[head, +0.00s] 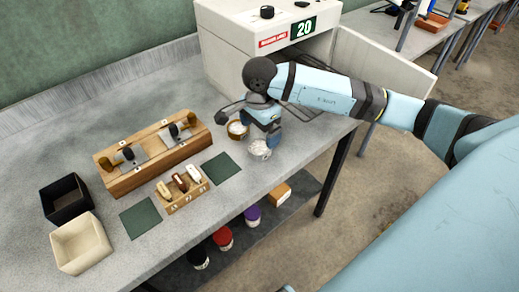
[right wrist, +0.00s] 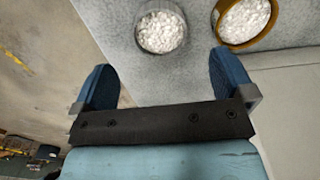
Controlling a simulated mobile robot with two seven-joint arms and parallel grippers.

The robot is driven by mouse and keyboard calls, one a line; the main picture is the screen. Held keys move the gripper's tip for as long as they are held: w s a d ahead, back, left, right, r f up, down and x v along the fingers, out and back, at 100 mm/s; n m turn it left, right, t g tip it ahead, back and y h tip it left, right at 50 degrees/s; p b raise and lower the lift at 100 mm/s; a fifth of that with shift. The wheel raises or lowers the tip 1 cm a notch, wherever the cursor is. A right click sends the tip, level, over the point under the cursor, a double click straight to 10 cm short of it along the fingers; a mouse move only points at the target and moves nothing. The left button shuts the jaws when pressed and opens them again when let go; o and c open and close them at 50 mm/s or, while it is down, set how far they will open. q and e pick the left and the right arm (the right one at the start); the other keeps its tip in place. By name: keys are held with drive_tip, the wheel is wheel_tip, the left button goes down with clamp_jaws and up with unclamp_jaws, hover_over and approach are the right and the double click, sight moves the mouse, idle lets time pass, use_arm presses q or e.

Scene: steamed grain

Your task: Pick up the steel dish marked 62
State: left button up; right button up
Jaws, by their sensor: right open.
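A round steel dish of white grains (head: 259,150) stands on the grey bench near its front edge; it also shows in the right wrist view (right wrist: 162,31). No number can be read on it. A brass-coloured dish of white grains (head: 237,130) stands just beside it, and shows at the upper right of the right wrist view (right wrist: 245,20). My right gripper (head: 268,133) is open and empty close to both dishes. In the right wrist view its blue fingers (right wrist: 162,70) are spread apart, with the steel dish ahead of the gap between them. My left gripper is out of view.
A white machine marked 20 (head: 230,49) stands behind. To the left are a wooden stand (head: 120,180), a small rack with handled pieces (head: 183,208), green mats (head: 221,167) and two boxes, black (head: 62,212) and cream (head: 92,255). A lower shelf holds several jars.

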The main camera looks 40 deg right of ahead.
sight(259, 152)
drive_tip(key=shift+f, duration=3.45)
drive_tip(key=c, duration=1)
